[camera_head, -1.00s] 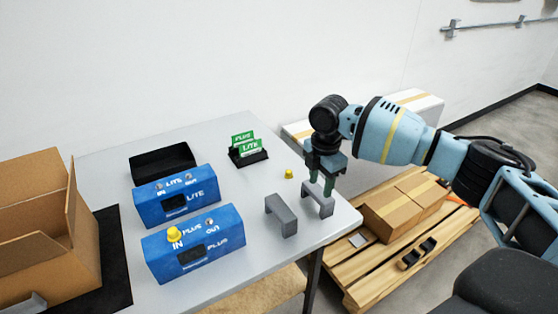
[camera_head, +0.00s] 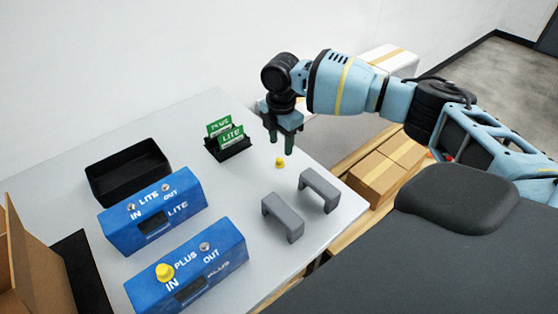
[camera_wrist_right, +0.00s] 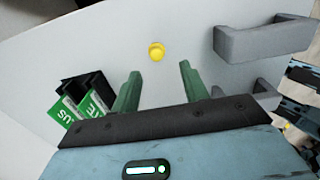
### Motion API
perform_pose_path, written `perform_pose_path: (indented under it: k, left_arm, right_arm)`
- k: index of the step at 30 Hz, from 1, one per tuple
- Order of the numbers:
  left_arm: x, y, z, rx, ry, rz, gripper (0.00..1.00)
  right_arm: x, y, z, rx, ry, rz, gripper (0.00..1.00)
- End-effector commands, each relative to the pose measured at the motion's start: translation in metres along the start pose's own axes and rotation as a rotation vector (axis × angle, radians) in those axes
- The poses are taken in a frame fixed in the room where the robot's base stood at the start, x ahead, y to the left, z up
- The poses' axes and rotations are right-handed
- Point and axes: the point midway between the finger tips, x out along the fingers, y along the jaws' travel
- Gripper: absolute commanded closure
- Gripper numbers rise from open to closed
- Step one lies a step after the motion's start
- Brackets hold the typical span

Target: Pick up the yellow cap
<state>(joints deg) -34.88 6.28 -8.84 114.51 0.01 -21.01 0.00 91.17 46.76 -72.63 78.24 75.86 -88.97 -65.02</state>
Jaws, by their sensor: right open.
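A small yellow cap (camera_head: 280,162) stands on the grey table, between the green card holder and the grey handles. In the right wrist view the yellow cap (camera_wrist_right: 156,51) lies ahead of the fingertips, roughly between their lines. My right gripper (camera_head: 281,150) is open and empty, above the table just behind the cap; its two green fingers (camera_wrist_right: 156,68) are apart. Another yellow cap (camera_head: 164,272) sits on the IN port of the blue PLUS box (camera_head: 215,262). My left gripper is not in view.
Two grey handles (camera_head: 283,218) stand to the right of the cap. A black holder (camera_head: 229,149) with green PLUS and LITE cards is to its left. The blue LITE box (camera_head: 152,212), a black tray (camera_head: 127,173) and a cardboard box (camera_head: 35,265) are further left. Table around the cap is clear.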

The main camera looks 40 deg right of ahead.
Motion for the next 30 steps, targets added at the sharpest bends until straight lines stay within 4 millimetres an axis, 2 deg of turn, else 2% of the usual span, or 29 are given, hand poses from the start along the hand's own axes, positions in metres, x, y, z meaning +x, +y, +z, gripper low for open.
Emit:
perform_pose_path:
  k: [2,8,18,27,28,30]
  left_arm:
    - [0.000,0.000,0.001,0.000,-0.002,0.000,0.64]
    - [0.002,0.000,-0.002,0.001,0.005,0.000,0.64]
    - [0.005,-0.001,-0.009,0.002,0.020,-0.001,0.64]
    - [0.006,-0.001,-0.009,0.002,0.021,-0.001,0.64]
    - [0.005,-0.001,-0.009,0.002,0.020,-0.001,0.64]
    - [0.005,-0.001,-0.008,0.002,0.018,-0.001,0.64]
  right_arm:
    - [0.008,0.000,0.000,0.000,-0.001,-0.003,0.55]
    - [0.013,0.001,0.000,0.000,0.000,-0.001,0.55]
    - [0.056,0.003,-0.002,0.001,-0.001,-0.002,0.55]
    - [0.061,0.003,-0.002,0.000,0.000,0.000,0.55]
    - [0.061,0.003,-0.002,0.000,0.000,0.000,0.57]
    - [0.061,0.003,-0.002,0.000,0.000,0.000,0.66]
